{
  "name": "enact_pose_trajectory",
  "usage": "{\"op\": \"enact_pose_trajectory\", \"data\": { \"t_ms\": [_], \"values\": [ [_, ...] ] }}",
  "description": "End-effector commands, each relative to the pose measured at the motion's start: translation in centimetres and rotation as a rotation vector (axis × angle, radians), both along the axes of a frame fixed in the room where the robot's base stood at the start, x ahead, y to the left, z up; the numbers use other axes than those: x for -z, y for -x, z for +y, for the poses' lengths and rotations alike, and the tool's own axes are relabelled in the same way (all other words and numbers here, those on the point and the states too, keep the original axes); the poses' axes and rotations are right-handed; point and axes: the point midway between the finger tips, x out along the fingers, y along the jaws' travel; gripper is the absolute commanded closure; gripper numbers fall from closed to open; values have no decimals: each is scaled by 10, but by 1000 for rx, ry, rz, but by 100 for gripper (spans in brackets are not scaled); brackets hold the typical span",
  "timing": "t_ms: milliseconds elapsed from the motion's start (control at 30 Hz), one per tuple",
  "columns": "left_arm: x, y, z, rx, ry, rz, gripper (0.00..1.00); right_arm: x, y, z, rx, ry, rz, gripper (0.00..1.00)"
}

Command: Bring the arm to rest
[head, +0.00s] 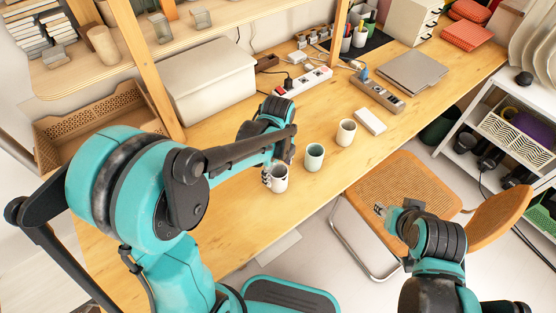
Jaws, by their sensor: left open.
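My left gripper (271,171) reaches over the wooden desk (225,222) from the left. It is open, with its fingers right at a pale mug (279,184) that stands upright near the front edge. The fingers overlap the mug in the picture, and I cannot tell if they touch it. My own arm hides part of the gripper. My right gripper (381,210) is in front of the desk, over the chair's seat. It is small and seen from behind, so its jaws are unclear.
A pale green mug (315,158) and a cream mug (346,133) stand to the right on the desk. Behind are a storage box (208,85) and a power strip (304,82). A rattan chair (400,187) stands in front. Bare desk lies left of the mugs.

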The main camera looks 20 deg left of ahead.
Motion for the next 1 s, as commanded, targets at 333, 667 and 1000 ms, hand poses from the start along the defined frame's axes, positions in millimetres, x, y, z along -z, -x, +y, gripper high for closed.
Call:
{"op": "enact_pose_trajectory", "data": {
  "t_ms": [333, 667, 1000],
  "values": [
    [-56, 0, 0, 0, 0, 0, 23, 0, 0, 0, 0, 0, 0, 60],
    [-68, 7, 3, -93, 4, -29, 23, 0, 0, 0, 0, 0, 0, 60],
    [-100, 64, 30, -1047, 193, -297, 23, 0, 0, 0, 0, 0, 0, 60]
  ]
}}
